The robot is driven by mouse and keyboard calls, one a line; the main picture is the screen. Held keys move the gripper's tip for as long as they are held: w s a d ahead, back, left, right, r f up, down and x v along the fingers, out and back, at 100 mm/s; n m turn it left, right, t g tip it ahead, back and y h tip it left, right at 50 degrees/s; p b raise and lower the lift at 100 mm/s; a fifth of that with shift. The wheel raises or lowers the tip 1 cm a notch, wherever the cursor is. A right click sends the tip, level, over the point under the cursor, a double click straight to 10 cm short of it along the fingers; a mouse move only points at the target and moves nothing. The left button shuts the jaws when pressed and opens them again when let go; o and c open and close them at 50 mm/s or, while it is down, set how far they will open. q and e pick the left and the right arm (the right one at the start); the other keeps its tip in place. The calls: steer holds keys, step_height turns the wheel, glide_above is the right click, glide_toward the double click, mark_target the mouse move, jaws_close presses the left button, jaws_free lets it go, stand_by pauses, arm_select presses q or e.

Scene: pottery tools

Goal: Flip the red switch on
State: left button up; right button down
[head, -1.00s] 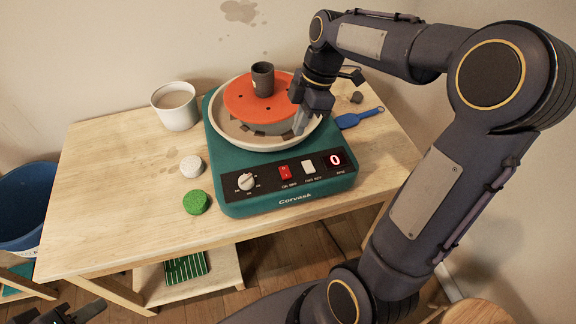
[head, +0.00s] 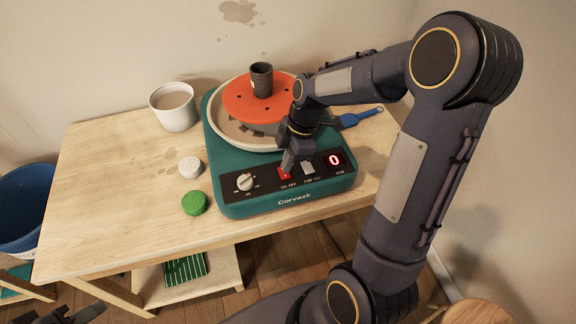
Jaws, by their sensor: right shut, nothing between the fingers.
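The red switch (head: 284,175) sits on the black front panel of the teal pottery wheel (head: 232,206), left of a white switch (head: 308,168) and the display (head: 335,160), which reads a red 0. My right gripper (head: 287,168) is shut and empty. Its fingertips point down at the red switch and cover its upper part; I cannot tell if they touch it. Which way the switch is tilted is too small to tell. My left gripper (head: 78,315) shows only partly at the bottom left edge, far from the wheel.
An orange disc (head: 236,100) with a dark cylinder (head: 262,80) sits in the wheel's pale basin. A white cup (head: 173,107), a white round piece (head: 190,167) and a green sponge (head: 194,203) stand left of the wheel. A blue tool (head: 358,116) lies behind right. The table's left part is clear.

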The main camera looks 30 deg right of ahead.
steer(key=shift+s+f, duration=0.1)
steer(key=shift+f, duration=0.85)
